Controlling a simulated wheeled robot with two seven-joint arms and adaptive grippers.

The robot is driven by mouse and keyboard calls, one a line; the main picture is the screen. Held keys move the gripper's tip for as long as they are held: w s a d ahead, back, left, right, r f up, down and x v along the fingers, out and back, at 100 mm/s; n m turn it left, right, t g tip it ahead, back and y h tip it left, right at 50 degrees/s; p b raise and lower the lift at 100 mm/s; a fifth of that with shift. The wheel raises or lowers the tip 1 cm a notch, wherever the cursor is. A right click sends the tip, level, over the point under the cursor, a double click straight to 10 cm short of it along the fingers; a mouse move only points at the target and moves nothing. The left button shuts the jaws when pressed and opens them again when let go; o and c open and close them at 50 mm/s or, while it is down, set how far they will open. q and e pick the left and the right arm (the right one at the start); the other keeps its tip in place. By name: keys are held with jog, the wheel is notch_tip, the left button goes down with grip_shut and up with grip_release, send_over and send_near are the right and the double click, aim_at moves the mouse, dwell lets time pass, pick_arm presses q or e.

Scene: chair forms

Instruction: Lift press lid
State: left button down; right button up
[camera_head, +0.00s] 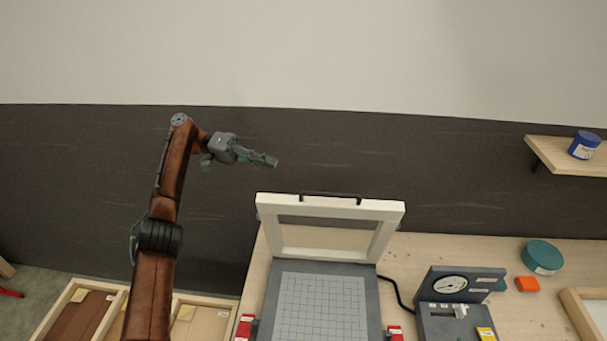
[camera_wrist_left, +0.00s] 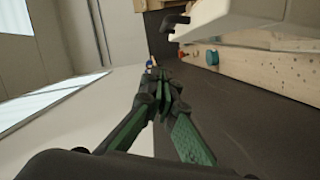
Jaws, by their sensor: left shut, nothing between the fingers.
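The press lid (camera_head: 274,238) is a white frame with a dark bar handle (camera_head: 331,197) on its top edge. It stands raised, tilted up at the back of the grey press base (camera_head: 262,313), which has a pale gridded sheet (camera_head: 320,305) on it. My left gripper (camera_head: 274,162) is up and to the left of the lid, apart from it, shut and empty. In the left wrist view its fingers (camera_wrist_left: 160,88) show close together, and part of the white lid (camera_wrist_left: 230,14) shows at the top. My right gripper is not in view.
A grey gauge device (camera_head: 450,284) stands right of the press, with a teal round container (camera_head: 541,257) and an orange block (camera_head: 527,284) behind it. A blue jar (camera_head: 584,145) sits on a wall shelf (camera_head: 565,154). Wooden trays (camera_head: 205,318) lie at lower left. Red blocks (camera_head: 244,327) flank the press.

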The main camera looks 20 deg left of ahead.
pick_arm(q)
jog(key=s+d+p, duration=0.1)
jog(key=d, duration=0.2)
jog(key=s+d+f+p, duration=0.1)
jog(key=d+p, duration=0.1)
jog(key=d, duration=0.2)
jog(key=s+d+f+p, duration=0.1)
jog(key=d+p, duration=0.1)
jog(key=d, duration=0.1)
jog(key=shift+s+d+f, duration=0.1)
jog(key=shift+s+d, duration=0.15)
jog(key=shift+s, duration=0.15)
jog(key=shift+s+d+f, duration=0.1)
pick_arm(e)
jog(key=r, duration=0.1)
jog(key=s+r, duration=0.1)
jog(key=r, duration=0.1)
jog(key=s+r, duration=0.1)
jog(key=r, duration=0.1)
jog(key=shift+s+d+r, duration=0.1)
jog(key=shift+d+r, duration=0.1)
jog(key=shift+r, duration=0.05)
